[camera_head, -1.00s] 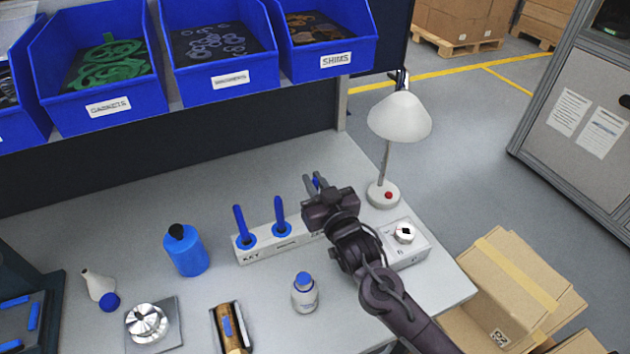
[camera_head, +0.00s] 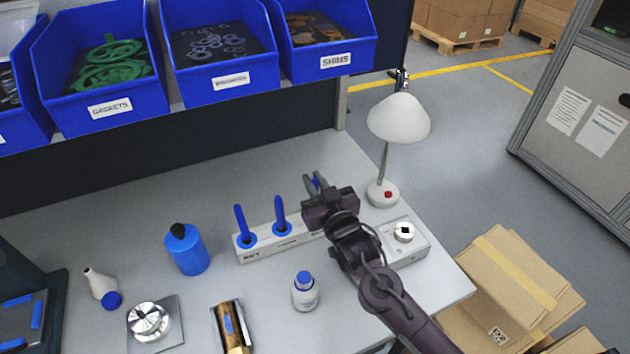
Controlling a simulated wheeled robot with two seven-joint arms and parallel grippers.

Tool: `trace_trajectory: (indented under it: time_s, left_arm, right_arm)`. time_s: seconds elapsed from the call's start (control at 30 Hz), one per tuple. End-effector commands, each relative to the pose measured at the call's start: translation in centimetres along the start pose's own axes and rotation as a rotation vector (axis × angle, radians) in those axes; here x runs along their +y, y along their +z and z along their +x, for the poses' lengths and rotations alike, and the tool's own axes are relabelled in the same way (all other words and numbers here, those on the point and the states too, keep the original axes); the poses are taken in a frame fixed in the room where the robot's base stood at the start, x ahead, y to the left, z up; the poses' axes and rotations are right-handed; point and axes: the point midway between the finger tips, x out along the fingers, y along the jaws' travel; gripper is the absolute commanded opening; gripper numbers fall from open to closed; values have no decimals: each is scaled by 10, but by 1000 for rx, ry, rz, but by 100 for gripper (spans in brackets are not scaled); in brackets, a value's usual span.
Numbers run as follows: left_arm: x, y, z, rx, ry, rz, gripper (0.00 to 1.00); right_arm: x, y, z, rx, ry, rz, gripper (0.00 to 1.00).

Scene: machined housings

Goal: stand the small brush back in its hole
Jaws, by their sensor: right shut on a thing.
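A pale block (camera_head: 283,243) with holes stands on the bench, and two blue-handled tools (camera_head: 241,222) (camera_head: 281,214) stand upright in its left and middle holes. My right gripper (camera_head: 314,184) is above and behind the block's right end, with its fingers pointing away from me. The gripper and arm hide the block's right end, so I cannot see a hole there. My left gripper is not in view.
A white lamp (camera_head: 384,195) stands close to the right of the gripper. A white box with a knob (camera_head: 403,233) is beside my arm. A small white bottle (camera_head: 305,291) and a blue bottle (camera_head: 187,250) stand nearer. Blue bins (camera_head: 325,62) hang above the back.

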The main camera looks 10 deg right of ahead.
Motion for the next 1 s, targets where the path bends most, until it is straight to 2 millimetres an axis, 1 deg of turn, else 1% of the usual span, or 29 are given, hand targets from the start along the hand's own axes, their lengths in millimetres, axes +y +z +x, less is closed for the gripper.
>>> trace_trajectory:
  time_s: [0.37, 1.0]
  left_arm:
    - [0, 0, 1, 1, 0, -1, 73]
    - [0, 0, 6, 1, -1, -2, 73]
  right_arm:
    - [0, 2, 0, 0, 0, 0, 0]
    - [0, 11, 0, 0, 0, 0, 0]
